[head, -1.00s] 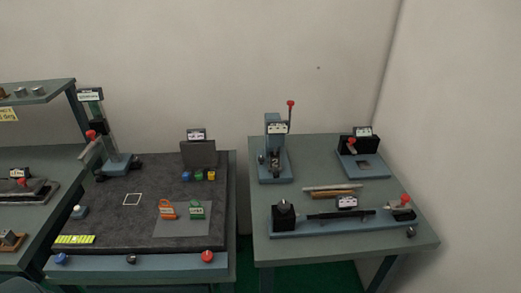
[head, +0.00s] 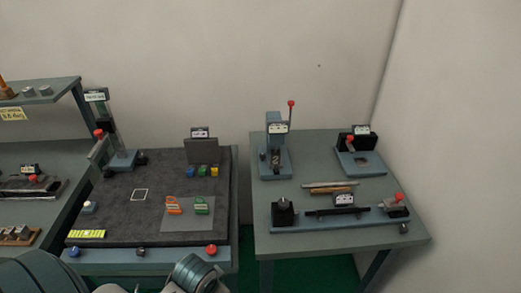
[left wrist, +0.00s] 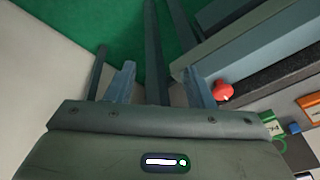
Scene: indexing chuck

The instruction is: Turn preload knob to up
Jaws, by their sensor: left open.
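I cannot read which knob is the preload knob. A small dark knob (head: 404,229) sits at the front right of the long blue fixture (head: 330,222) with the dark chuck (head: 284,212) on the right bench. Another dark knob (head: 141,252) sits on the front rail of the left bench, between a blue knob (head: 74,252) and a red knob (head: 211,250). My left gripper (left wrist: 159,70) is open and empty in the left wrist view, over the green floor. The red knob (left wrist: 222,91) is right of its fingers there. My right gripper is not in view.
The left bench carries a dark mat (head: 120,205), an orange tag (head: 173,206) and a green tag (head: 202,206). A press (head: 275,150) with a red-tipped lever stands on the right bench. A gap of green floor (head: 245,235) separates the two benches.

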